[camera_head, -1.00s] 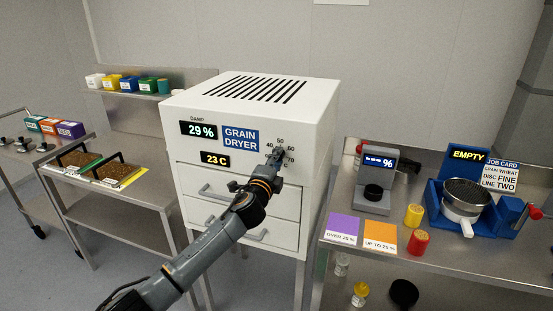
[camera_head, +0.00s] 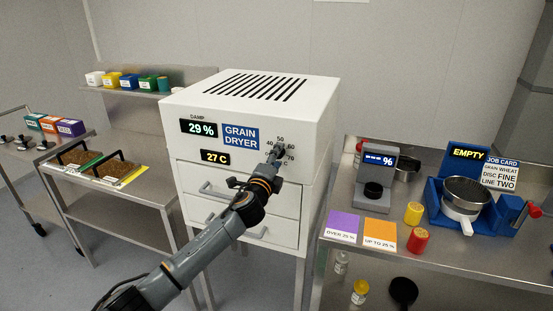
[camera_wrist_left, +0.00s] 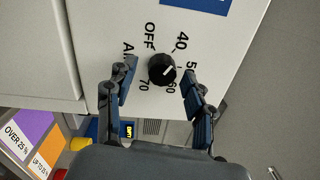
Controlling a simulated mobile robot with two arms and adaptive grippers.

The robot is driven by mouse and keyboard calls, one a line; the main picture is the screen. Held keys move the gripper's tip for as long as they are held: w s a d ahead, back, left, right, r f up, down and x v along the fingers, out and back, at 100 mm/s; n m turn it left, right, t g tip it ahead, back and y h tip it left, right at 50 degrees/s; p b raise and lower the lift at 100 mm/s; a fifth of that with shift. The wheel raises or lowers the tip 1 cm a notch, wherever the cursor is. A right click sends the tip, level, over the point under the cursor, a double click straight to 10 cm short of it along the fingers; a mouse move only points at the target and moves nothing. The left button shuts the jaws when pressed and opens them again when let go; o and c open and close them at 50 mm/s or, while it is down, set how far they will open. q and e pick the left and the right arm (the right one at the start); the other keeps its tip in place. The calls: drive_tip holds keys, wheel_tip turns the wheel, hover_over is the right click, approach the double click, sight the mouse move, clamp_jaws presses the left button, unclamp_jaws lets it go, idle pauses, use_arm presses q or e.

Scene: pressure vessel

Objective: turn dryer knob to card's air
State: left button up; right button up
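The white grain dryer (camera_head: 250,115) stands in the middle of the head view. Its displays read 29 % damp and 27 C (camera_head: 215,157). In the left wrist view its black knob (camera_wrist_left: 161,70) sits inside a ring of marks: OFF, 40, 50, 60, 70 and a partly hidden "A…" mark. The knob's white line points roughly toward 50. My left gripper (camera_wrist_left: 160,90) is open, one finger on each side of the knob with visible gaps; it also shows at the dial in the head view (camera_head: 274,158). The job card (camera_head: 500,174) reads grain wheat, disc fine, line two.
The right bench holds a moisture meter (camera_head: 376,180), a blue device showing EMPTY (camera_head: 467,153), a red jar (camera_head: 419,240), a yellow jar (camera_head: 413,213) and purple and orange cards. A cart with grain trays (camera_head: 122,172) stands left of the dryer. Drawer handles project below the dial.

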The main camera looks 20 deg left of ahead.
use_arm(q)
drive_tip(key=s, duration=1.2)
drive_tip(key=shift+f, duration=0.25)
drive_tip(key=shift+f, duration=0.15)
